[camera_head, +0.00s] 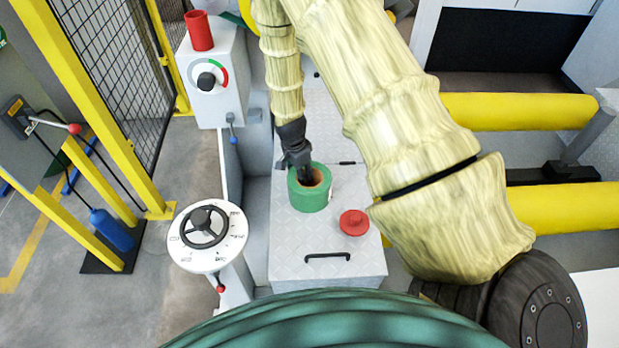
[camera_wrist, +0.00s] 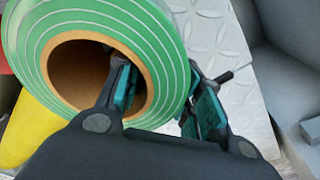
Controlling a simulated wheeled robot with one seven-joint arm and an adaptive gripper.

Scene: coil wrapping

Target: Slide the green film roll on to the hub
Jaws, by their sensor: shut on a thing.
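The green film roll (camera_head: 308,196) has a brown hollow core and stands on or just above the tread-plate box top in the head view; I cannot tell whether it touches. My gripper (camera_head: 303,172) comes down on it from above. In the wrist view the roll (camera_wrist: 165,25) shows its ringed end face. One finger is inside the core and the other is outside the roll, so the jaws are shut on its wall. A red upright cylinder (camera_head: 199,31) and a red flanged knob (camera_head: 354,222) are in view; I cannot tell whether either is the hub.
The tread-plate box top (camera_head: 330,272) has a black handle (camera_head: 328,256) at its front. A white dial post (camera_head: 208,238) and a grey control box (camera_head: 214,85) stand to the left. Yellow fence posts (camera_head: 82,95) are farther left. Yellow rollers (camera_head: 570,208) lie to the right.

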